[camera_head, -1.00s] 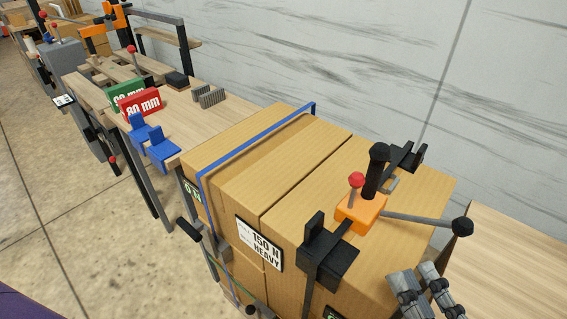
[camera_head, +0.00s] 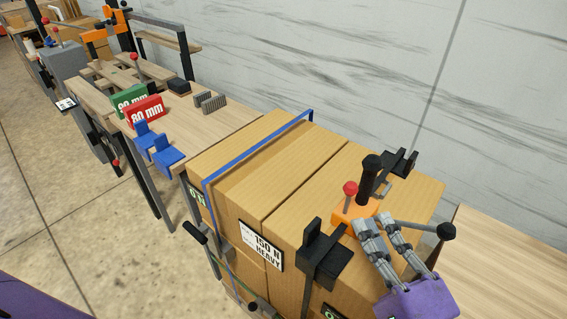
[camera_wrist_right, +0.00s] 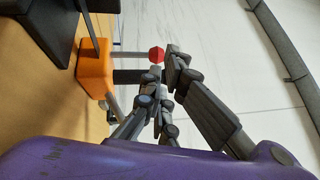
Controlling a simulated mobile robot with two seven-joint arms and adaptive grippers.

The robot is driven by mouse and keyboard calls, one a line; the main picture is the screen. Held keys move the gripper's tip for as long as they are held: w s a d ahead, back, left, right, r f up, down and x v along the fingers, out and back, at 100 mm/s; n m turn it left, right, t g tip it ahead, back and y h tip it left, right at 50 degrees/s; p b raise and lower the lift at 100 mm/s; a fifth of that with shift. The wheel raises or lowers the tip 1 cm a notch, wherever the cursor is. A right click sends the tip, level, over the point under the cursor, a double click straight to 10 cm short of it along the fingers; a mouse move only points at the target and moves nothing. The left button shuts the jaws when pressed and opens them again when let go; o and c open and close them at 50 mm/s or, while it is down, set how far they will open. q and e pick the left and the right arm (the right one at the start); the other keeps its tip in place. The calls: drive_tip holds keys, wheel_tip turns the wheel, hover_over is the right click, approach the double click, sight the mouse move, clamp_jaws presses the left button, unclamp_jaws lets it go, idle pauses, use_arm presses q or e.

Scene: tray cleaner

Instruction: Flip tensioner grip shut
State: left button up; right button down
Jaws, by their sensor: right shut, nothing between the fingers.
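The tensioner (camera_head: 347,210) is an orange block on top of the big cardboard box. It has a thick black upright handle (camera_head: 370,175), a lever with a red ball (camera_head: 350,188), and a grey rod ending in a black knob (camera_head: 446,231). My right gripper (camera_head: 372,222) is shut and empty, close in front of the orange block and partly covering it and the rod. In the right wrist view the orange block (camera_wrist_right: 95,68) is at left and the red ball (camera_wrist_right: 156,54) shows close to the fingertips. I cannot tell whether they touch. My left gripper is not in view.
The cardboard boxes (camera_head: 300,180) carry a blue strap (camera_head: 255,150) and a "150 N HEAVY" label (camera_head: 262,248). Black brackets (camera_head: 325,250) flank the tensioner. A wooden table (camera_head: 500,250) lies to the right. Blue, red and green pieces stand on the left bench (camera_head: 215,120).

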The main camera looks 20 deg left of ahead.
sight(353, 192)
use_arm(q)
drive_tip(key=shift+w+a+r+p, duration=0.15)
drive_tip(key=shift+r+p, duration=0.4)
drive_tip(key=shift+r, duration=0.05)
use_arm(e)
drive_tip(key=shift+x, duration=2.25)
drive_tip(key=shift+a+r+p, duration=0.1)
drive_tip(key=shift+r+p, duration=0.1)
drive_tip(key=shift+p, duration=0.55)
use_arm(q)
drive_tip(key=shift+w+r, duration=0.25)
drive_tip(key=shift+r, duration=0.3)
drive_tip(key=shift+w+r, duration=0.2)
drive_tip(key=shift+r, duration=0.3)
use_arm(e)
drive_tip(key=shift+w+a, duration=0.1)
use_arm(q)
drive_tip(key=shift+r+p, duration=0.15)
drive_tip(key=shift+p, duration=0.4)
use_arm(e)
drive_tip(key=shift+n+g+h, duration=0.3)
